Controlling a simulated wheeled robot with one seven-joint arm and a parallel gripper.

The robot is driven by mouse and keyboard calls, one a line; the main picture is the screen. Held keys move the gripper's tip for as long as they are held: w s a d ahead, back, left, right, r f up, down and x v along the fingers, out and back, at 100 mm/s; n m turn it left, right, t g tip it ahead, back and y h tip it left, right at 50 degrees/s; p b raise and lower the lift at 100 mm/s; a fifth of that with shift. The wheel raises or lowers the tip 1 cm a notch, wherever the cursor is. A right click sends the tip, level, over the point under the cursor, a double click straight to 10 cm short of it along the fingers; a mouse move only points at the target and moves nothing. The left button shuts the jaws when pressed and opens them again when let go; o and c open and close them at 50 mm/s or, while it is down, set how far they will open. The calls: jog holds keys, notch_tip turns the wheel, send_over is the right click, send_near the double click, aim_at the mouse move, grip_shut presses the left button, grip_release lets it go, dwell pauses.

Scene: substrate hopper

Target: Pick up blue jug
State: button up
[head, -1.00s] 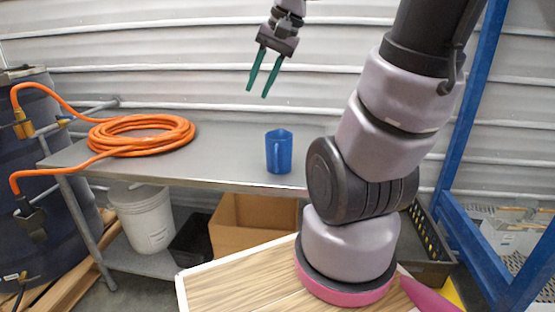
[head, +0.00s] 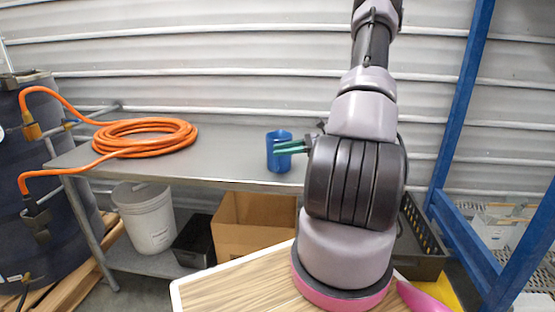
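The blue jug (head: 278,160) stands upright on the grey metal table (head: 225,160), near its front edge. My gripper (head: 285,148) comes in from the right at the jug's height, pointing left. Its green fingers overlap the jug's upper right side in the picture. I cannot tell whether they are around the jug, touching it or in front of it, nor how far apart they are. My arm hides the gripper's base and the table to the right of the jug.
A coiled orange hose (head: 145,137) lies on the table's left part and runs to a dark barrel (head: 45,190). A white bucket (head: 146,218), a black bin (head: 192,240) and a cardboard box (head: 250,228) are below. A blue frame (head: 465,120) stands at right.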

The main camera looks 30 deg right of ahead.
jog(key=d+f+m+t, duration=0.1)
jog(key=f+m, duration=0.1)
jog(key=d+f+m+t, duration=0.1)
jog(key=d+f+t, duration=0.1)
jog(key=f, duration=0.1)
jog(key=d+f+m+t+h, duration=0.1)
jog(key=d+f+m+t, duration=0.1)
jog(key=f, duration=0.1)
jog(key=shift+s+d+m, duration=0.15)
jog(key=shift+d+m, duration=0.05)
jog(key=shift+m, duration=0.1)
jog(key=x, duration=1)
jog(key=shift+w+f, duration=0.15)
jog(key=shift+w, duration=0.35)
grip_shut()
